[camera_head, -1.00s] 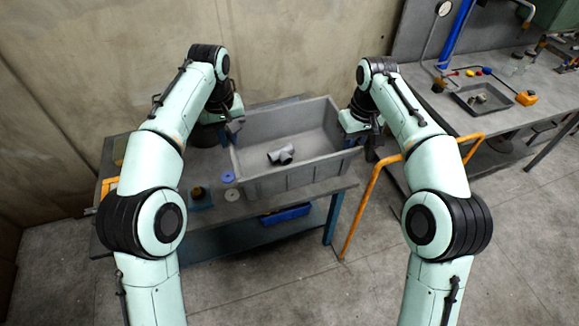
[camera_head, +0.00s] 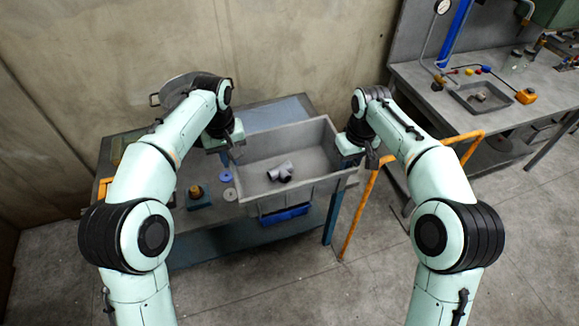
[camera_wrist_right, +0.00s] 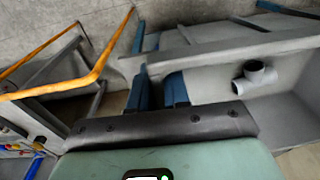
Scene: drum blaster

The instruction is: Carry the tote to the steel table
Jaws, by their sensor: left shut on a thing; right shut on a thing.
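The grey tote (camera_head: 262,192) is in the middle of the head view, open at the top, with a grey pipe fitting (camera_head: 281,172) lying inside. It is over the front part of the left table; I cannot tell the gap below it. My left gripper (camera_head: 232,148) is shut on its left end, and my right gripper (camera_head: 368,156) on its right end. The right wrist view also shows the tote wall (camera_wrist_right: 220,50) and the pipe fitting (camera_wrist_right: 254,77). A grey metal-topped table (camera_head: 424,87), apparently the steel table, stands at the right.
The left table has a blue mat (camera_head: 273,114), blue discs (camera_head: 228,177) and a blue-based fixture (camera_head: 197,197). An orange rail (camera_head: 362,214) stands between the tables. The right table carries a tray (camera_head: 462,97) and an orange-yellow device (camera_head: 526,96). Open floor lies in front.

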